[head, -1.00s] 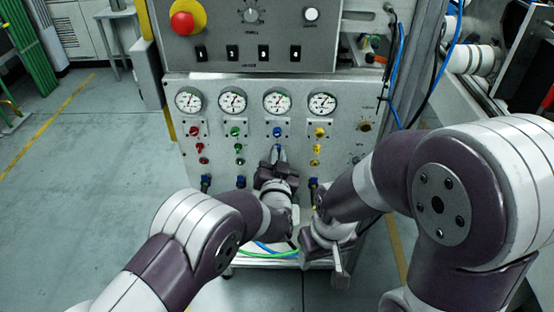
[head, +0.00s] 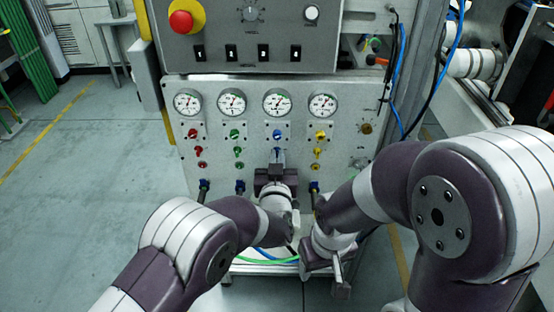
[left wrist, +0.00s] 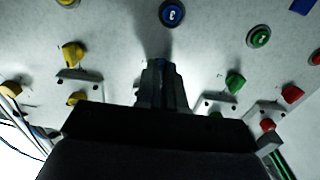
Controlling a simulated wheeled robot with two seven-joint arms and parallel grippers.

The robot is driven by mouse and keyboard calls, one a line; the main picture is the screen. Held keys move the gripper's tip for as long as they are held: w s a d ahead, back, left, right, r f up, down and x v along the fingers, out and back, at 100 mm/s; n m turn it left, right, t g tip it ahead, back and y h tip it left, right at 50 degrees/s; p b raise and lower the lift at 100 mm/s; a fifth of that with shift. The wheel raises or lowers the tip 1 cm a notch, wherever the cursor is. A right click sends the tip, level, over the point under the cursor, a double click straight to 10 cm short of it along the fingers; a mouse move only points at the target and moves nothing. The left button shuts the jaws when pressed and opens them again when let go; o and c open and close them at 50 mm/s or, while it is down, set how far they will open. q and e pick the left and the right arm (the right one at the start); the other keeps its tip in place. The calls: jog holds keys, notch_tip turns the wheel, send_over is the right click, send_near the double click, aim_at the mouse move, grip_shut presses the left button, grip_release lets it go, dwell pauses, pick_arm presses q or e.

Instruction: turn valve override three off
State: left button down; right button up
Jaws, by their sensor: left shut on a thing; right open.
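The grey valve panel (head: 222,180) carries columns of red, green, blue and yellow knobs. My left gripper (head: 277,157) is at the blue third column, just below its upper blue knob (head: 277,134). In the left wrist view its fingers (left wrist: 162,80) are shut at the panel. The middle control they are shut on, which appears to be the valve override three knob, is hidden between them. The round blue button marked 3 (left wrist: 172,13) shows just beyond the fingertips. My right gripper (head: 338,268) is open, low in front of the panel's right side, away from the knobs.
Green knobs (left wrist: 236,82) and yellow knobs (left wrist: 73,55) flank the left fingers closely. Gauges (head: 277,103) line the panel's upper part. A red emergency button (head: 181,22) sits above. Blue and black cables (head: 398,75) hang at the right. Floor at left is clear.

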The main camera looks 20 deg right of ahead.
pick_arm(q)
jog(key=shift+f, duration=0.1)
jog(key=c, duration=1.2)
grip_release()
jog(key=shift+c, duration=0.2)
jog(key=p+v, duration=0.1)
jog(key=v, duration=1.1)
jog(key=shift+s, duration=0.4)
jog(key=shift+a, duration=0.1)
